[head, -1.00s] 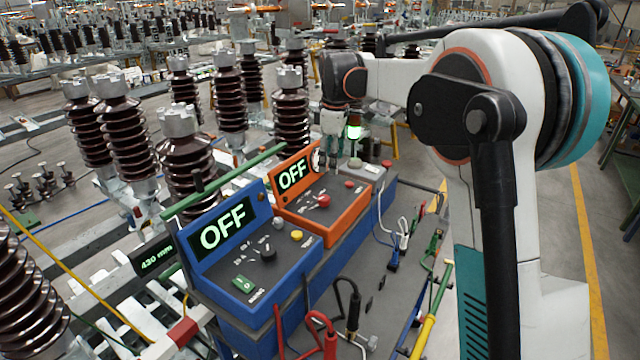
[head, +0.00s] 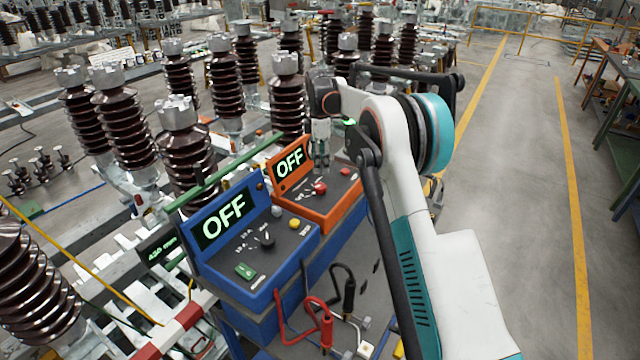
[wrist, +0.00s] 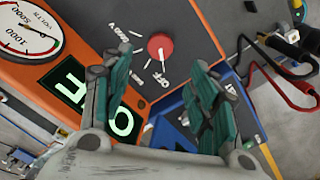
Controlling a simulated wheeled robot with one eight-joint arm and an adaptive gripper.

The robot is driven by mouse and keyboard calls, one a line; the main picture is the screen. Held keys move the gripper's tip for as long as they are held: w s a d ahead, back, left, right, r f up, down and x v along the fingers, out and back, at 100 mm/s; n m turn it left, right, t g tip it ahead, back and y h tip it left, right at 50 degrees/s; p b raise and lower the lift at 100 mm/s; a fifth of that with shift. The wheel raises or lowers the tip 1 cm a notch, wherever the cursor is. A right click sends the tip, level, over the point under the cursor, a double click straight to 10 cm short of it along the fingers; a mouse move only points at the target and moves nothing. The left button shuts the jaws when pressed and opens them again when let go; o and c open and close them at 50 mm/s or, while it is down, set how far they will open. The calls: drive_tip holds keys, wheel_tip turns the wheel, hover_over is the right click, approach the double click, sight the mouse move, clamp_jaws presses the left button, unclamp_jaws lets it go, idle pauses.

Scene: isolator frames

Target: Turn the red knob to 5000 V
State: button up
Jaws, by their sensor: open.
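The red knob (head: 319,187) sits on the sloped top of the orange control box (head: 330,206). It also shows in the wrist view (wrist: 160,46), ringed by white tick marks, with an OFF label beside it and a 5000 label at its upper left. The orange box's display (head: 290,163) reads OFF. My gripper (head: 321,150) is above the back of the orange panel, pointing down. In the wrist view my gripper (wrist: 158,66) is open and empty; the knob appears between and beyond its fingertips, apparently untouched.
A dial gauge (wrist: 27,27) is on the orange box. A blue control box (head: 290,243), also reading OFF, stands in front with a black knob (head: 266,240). Red and black leads (head: 318,322) lie near it. Brown insulators (head: 185,145) crowd the left; the right floor is open.

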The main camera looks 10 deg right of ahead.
sight(320, 186)
wheel_tip(320, 186, down, 10)
drive_tip(key=shift+r, duration=0.2)
